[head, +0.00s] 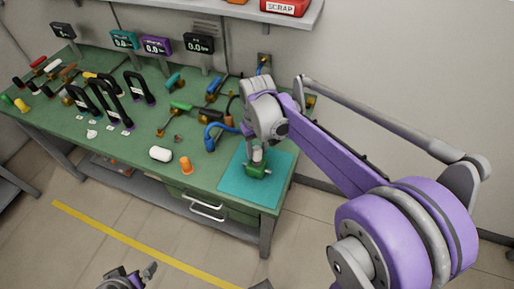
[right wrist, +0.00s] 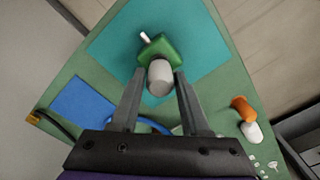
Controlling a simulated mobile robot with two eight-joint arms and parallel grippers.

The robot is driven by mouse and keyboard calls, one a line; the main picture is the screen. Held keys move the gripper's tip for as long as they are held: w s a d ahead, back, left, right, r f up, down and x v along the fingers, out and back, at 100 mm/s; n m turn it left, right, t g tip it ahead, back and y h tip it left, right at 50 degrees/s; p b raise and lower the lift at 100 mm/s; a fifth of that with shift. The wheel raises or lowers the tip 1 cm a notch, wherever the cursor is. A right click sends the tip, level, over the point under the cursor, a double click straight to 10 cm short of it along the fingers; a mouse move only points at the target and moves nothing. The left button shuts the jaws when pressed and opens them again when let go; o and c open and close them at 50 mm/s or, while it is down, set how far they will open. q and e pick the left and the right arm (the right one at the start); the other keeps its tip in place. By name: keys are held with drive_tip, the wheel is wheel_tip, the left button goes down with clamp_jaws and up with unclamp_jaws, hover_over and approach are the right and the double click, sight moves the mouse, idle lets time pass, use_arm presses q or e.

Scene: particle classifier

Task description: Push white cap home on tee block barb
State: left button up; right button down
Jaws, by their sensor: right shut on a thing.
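The green tee block (right wrist: 162,48) sits on the teal mat; it also shows in the head view (head: 257,172). A small white stub (right wrist: 145,37) sticks out of its far side in the right wrist view. My right gripper (right wrist: 159,73) points down over the block, with its fingers on either side of a pale white cap (right wrist: 160,79). The cap lies against or right over the block's near side; I cannot tell how far it sits on the barb, which is hidden. My left gripper (head: 135,277) is at the bottom of the head view, away from the bench.
The teal mat (head: 232,183) covers the bench's right corner. An orange piece (head: 186,166) and a white rounded piece (head: 160,154) stand left of it. A blue pad (right wrist: 82,106) and hose lie near the gripper. Black handles and fittings crowd the left.

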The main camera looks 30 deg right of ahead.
sight(257, 149)
drive_tip(key=shift+f+b, duration=0.6)
drive_tip(key=shift+f, duration=0.4)
drive_tip(key=shift+c, duration=1.5)
unclamp_jaws()
wheel_tip(257, 149, up, 11)
drive_tip(key=shift+f+p, duration=0.1)
drive_tip(key=shift+p, duration=0.4)
drive_tip(key=s+a+f+t+p, duration=0.1)
drive_tip(key=s+a+f+t, duration=0.1)
drive_tip(key=s, duration=0.5)
drive_tip(key=s+a+f+n+t+p, duration=0.1)
drive_tip(key=s+a+f+t, duration=0.2)
drive_tip(key=s+f, duration=0.3)
drive_tip(key=shift+s+a+f+p, duration=0.4)
drive_tip(key=shift+s+a, duration=0.5)
drive_tip(key=shift+s, duration=0.35)
